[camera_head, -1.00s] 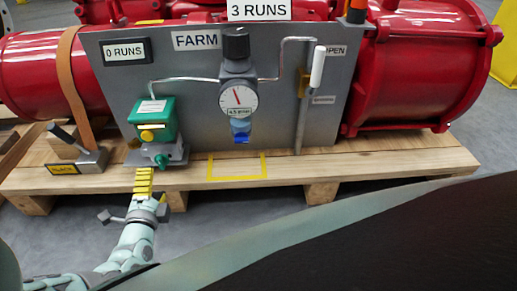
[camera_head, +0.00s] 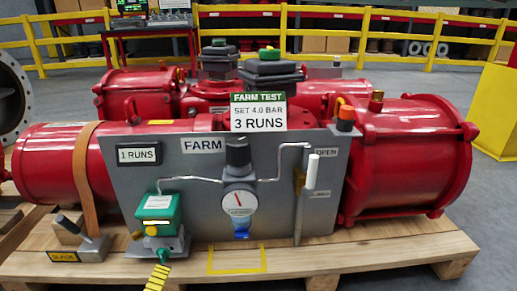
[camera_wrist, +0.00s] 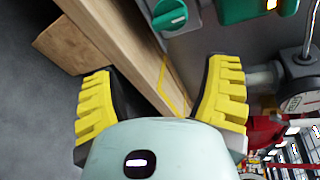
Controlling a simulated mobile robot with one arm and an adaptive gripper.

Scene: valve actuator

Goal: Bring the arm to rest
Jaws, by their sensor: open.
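My gripper (camera_wrist: 160,78) is open and empty in the wrist view, its two yellow ribbed fingers spread apart. In the head view only a yellow finger (camera_head: 157,277) shows at the bottom edge, below the green box; the rest of my arm is out of frame. The green box (camera_head: 160,213) sits at the lower left of the grey panel (camera_head: 125,187). A green knob (camera_wrist: 170,15) shows in the wrist view beyond the fingers, apart from them. The counter sign (camera_head: 139,154) reads 1 RUNS.
The red actuator (camera_head: 410,150) lies behind the panel on a wooden pallet (camera_head: 370,255). The panel carries a gauge (camera_head: 240,203) and a white-handled lever (camera_head: 312,172). Yellow railings (camera_head: 455,42) cross the back.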

